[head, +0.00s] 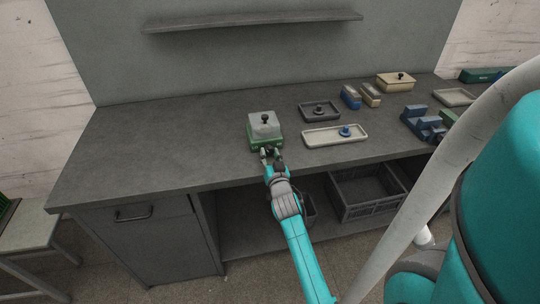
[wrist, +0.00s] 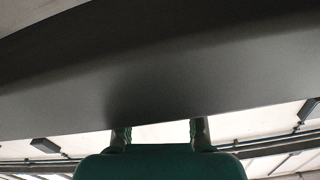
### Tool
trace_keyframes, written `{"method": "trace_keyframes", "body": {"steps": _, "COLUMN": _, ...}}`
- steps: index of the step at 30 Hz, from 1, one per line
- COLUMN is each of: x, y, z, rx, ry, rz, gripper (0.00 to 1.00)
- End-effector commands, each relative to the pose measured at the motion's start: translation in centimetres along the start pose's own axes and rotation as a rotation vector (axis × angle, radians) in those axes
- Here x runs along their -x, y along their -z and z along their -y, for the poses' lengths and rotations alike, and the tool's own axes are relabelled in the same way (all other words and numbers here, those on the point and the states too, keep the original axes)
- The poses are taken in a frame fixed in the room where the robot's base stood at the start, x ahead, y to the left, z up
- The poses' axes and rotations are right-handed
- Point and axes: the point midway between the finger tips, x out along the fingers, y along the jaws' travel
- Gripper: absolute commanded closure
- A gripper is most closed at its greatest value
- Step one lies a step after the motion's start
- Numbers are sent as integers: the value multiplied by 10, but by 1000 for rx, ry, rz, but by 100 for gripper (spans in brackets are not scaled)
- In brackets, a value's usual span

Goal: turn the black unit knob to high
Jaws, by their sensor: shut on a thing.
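A small unit with a green base and a pale grey top (head: 264,128) stands near the front edge of the bench. In the wrist view my two fingers (wrist: 160,134) show beyond a dark green shape; the knob is not visible there.
The grey bench (head: 170,140) is clear left of the unit. To the right are a dark tray (head: 305,117), a cream tray (head: 310,141) with a blue knobbed piece (head: 345,131), and blue blocks (head: 416,120). A shelf (head: 250,20) hangs above; a crate (head: 360,208) sits below.

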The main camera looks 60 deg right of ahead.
Motion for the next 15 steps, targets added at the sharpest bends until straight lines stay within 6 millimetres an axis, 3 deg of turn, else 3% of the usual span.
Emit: {"method": "trace_keyframes", "body": {"steps": 15, "x": 0, "y": 0, "z": 0, "rx": -63, "ry": 0, "rz": 0, "gripper": 99}}
